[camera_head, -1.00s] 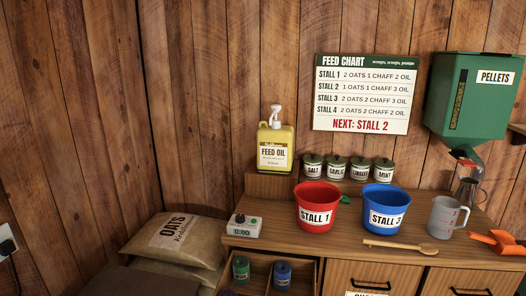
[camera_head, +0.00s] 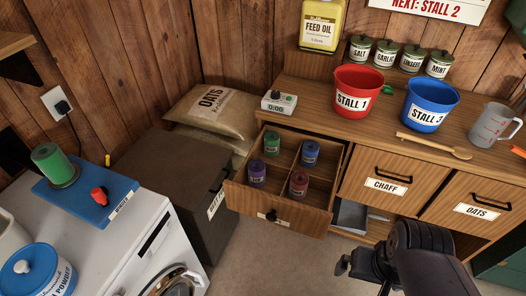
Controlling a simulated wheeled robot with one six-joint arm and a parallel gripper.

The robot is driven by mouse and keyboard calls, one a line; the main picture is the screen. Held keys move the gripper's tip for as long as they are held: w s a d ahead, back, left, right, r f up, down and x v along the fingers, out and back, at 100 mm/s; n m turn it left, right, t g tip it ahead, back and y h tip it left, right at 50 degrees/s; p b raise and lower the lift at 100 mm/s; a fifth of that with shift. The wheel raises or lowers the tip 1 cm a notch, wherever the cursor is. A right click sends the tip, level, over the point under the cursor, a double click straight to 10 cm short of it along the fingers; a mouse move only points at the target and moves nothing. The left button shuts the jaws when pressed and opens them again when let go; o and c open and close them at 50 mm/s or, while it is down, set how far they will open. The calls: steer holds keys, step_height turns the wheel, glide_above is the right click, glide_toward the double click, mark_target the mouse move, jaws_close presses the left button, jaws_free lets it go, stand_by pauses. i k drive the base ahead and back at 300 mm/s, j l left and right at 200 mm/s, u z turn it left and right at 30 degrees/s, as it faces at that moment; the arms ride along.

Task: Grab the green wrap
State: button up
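A small green roll (camera_head: 272,143) stands in the back left compartment of the open drawer (camera_head: 262,207). Blue (camera_head: 310,153), purple (camera_head: 257,174) and red (camera_head: 298,184) rolls stand in the other compartments. A larger green roll (camera_head: 54,166) rests on a blue board (camera_head: 88,209) on top of the white washing machine at the left. Both green rolls look like wraps. My gripper (camera_head: 347,268) is low in the picture, right of the drawer and apart from all the rolls. Its fingers are dark and partly hidden, so their opening is unclear.
The counter above the drawer holds a timer box (camera_head: 279,102), a red bucket (camera_head: 358,91), a blue bucket (camera_head: 430,104) and a wooden spoon (camera_head: 434,146). A dark bin (camera_head: 172,178) stands between the washing machine and the drawer. The floor in front is clear.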

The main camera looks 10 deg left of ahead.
mark_target(48, 157)
steer(key=u, duration=2.2)
